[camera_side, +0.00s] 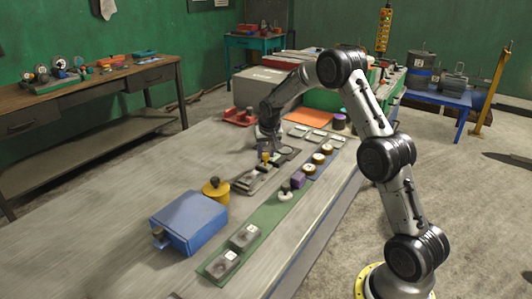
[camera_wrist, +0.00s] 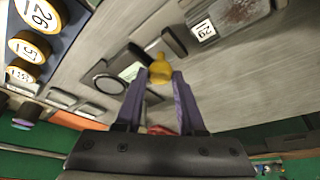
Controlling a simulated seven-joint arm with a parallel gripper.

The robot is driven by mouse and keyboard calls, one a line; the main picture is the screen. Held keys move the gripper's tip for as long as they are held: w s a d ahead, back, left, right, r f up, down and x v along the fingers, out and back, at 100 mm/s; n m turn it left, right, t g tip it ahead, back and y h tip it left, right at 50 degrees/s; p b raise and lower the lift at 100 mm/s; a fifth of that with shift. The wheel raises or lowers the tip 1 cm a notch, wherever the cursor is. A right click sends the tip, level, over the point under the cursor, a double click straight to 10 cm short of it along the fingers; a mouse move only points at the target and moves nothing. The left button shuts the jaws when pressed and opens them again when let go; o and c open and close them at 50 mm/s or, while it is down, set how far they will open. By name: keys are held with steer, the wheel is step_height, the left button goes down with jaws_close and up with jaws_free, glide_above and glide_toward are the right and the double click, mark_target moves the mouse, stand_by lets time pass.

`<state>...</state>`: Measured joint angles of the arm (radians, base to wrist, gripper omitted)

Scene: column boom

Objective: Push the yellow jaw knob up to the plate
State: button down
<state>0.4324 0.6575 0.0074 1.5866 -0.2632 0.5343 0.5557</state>
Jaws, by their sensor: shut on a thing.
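The yellow jaw knob (camera_side: 265,157) stands on a small dark fixture (camera_side: 256,178) on the workbench. My gripper (camera_side: 266,151) reaches down over it from above. In the wrist view the yellow knob (camera_wrist: 160,70) sits between the purple fingertips of my gripper (camera_wrist: 160,76), which is shut on it. A dark bar (camera_wrist: 174,42) lies just beyond the knob, and a grey block with a number label (camera_wrist: 228,20) lies past that. A pale greenish plate-like piece (camera_wrist: 131,71) and a dark ring (camera_wrist: 108,85) lie left of the knob. I cannot tell which piece is the plate, or any gap to it.
A green strip (camera_side: 262,220) carries labelled blocks; round brown-rimmed weights (camera_side: 318,158) stand farther along. A red tray (camera_side: 240,117) lies behind. The bench's left side is clear.

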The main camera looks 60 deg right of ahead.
stand_by(0.9)
steer(key=shift+a, duration=1.5)
steer(key=c, duration=0.5)
jaws_free()
steer(key=v, duration=1.4)
